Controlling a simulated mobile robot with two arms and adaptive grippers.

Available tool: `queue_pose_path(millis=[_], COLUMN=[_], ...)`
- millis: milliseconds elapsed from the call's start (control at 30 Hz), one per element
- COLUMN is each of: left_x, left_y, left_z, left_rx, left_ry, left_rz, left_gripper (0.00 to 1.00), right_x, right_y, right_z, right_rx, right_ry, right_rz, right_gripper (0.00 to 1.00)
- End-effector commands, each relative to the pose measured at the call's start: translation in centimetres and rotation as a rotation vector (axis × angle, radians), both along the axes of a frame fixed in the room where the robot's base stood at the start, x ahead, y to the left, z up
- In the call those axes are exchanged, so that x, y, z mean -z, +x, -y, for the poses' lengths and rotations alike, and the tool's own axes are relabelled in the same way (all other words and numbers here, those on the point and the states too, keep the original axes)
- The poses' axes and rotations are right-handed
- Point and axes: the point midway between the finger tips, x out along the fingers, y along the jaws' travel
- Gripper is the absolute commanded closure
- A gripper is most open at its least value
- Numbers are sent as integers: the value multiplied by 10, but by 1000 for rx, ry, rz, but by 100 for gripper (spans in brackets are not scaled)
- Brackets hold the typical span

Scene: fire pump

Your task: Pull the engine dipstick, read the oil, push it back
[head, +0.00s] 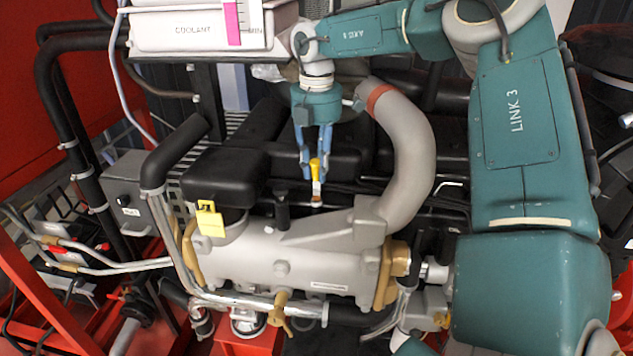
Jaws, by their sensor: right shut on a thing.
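The engine dipstick (315,166) shows as a yellow handle. My right gripper (316,168) comes down from above with blue fingers on either side of the handle and is shut on it. Below the handle is a short brownish piece, with a small metal fitting (316,203) beneath it among the thin pipes. I cannot tell how much of the stick is inside its tube. No oil mark on the stick can be read. My left gripper is not in view.
A grey curved pipe (408,150) stands close to the right of the gripper. A coolant tank (195,32) is at the upper left. A black box-shaped part (225,176) and a yellow tag (210,220) lie left of the dipstick. A grey cylinder housing (290,262) is in front.

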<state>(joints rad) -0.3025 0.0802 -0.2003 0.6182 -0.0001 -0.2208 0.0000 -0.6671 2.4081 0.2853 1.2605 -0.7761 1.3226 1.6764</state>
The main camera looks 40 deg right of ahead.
Motion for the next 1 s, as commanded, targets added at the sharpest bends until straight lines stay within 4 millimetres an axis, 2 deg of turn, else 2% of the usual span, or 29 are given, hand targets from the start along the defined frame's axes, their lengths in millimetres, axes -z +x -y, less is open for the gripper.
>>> queue_pose_path(millis=[33, 133, 500, 533, 600, 867, 1000], left_x=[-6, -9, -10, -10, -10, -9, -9], left_y=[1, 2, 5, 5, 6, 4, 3], left_z=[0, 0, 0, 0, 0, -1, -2], left_rx=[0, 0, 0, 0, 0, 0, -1], left_ry=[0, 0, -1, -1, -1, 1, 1], left_rz=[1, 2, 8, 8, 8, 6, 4], left_gripper=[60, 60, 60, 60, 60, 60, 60], right_x=[-16, -29, -36, -37, -37, -34, -42], right_y=[1, 1, 2, 2, 2, 1, 1], right_z=[1, 1, 1, 1, 0, 0, 0], right_rx=[1, 1, 0, 0, 0, 0, 0], right_ry=[-5, -3, -3, -3, -2, 0, -3], right_rz=[6, 4, 10, 10, 10, 4, 6], right_gripper=[100, 100, 100, 73, 62, 62, 62])
